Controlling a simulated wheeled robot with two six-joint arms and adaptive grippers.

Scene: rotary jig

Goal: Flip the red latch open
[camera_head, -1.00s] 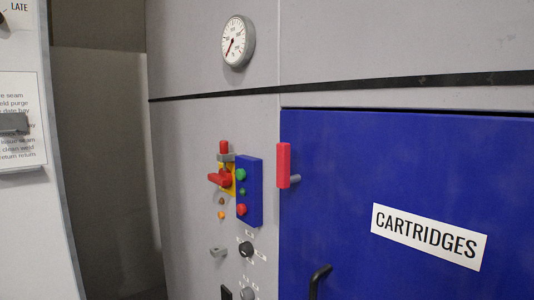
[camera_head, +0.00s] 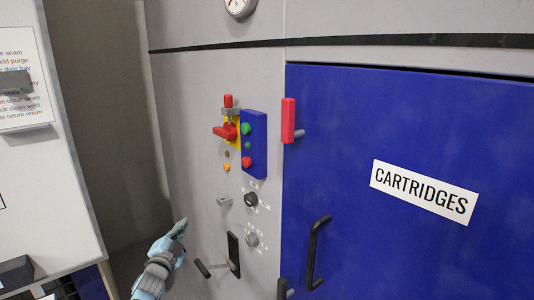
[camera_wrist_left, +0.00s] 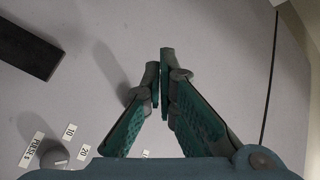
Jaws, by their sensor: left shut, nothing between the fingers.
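The red latch (camera_head: 288,120) is an upright red bar with a grey pin. It sits at the upper left edge of the blue door (camera_head: 345,120) marked CARTRIDGES. My left gripper (camera_head: 181,226) is at the lower left of the head view, below and left of the latch and well apart from it. In the left wrist view the fingers (camera_wrist_left: 163,70) are shut with nothing between them, in front of a grey panel. The latch does not show in that view. My right gripper is in neither view.
Left of the latch are a blue button box (camera_head: 254,165), a red rotary switch (camera_head: 225,131) and knobs (camera_head: 251,199). A black lever (camera_head: 234,252) is near my left gripper. The door has a black handle (camera_head: 318,255).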

